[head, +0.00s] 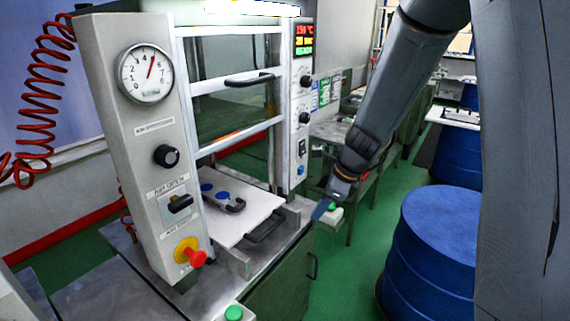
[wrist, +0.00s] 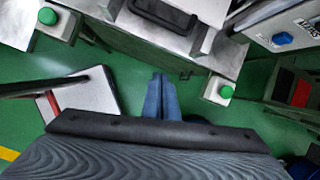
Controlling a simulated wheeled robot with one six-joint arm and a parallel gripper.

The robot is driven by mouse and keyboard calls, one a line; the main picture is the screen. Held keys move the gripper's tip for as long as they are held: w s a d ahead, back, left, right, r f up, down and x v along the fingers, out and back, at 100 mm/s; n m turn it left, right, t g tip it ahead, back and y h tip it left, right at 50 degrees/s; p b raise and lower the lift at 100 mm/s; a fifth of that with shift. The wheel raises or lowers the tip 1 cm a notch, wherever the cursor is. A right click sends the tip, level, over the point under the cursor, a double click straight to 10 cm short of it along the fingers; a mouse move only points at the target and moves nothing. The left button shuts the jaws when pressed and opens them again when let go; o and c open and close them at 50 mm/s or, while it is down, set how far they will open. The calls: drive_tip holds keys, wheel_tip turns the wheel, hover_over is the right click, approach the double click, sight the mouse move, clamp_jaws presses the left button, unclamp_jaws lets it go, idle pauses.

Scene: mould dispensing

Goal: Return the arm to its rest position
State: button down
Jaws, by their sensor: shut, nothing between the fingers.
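My gripper (head: 322,209) hangs at the end of my grey arm, right of the press table's front corner in the head view. In the wrist view my gripper (wrist: 162,83) shows two blue fingers close together, with nothing between them. Below the fingertips is green floor, with the table edge just beyond. My arm comes down from the top right of the head view, bent at the wrist.
The press (head: 141,150) has a gauge, knobs and a red stop button. A white plate (head: 235,212) with a black handle lies on its table. Green buttons (head: 234,312) stand at the table corners. A blue drum (head: 435,245) stands right of my gripper.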

drive_tip(key=s+d+n+h+b, duration=0.1)
drive_tip(key=s+d+n, duration=0.1)
drive_tip(key=s+n, duration=0.7)
drive_tip(key=s+d+n+g+h, duration=0.1)
drive_tip(key=s+d+n+h, duration=0.1)
drive_tip(key=s+n, duration=0.7)
drive_tip(key=n, duration=0.5)
drive_tip(key=shift+s+f+h+b, duration=0.15)
drive_tip(key=shift+h+b, duration=0.15)
drive_tip(key=shift+b, duration=0.1)
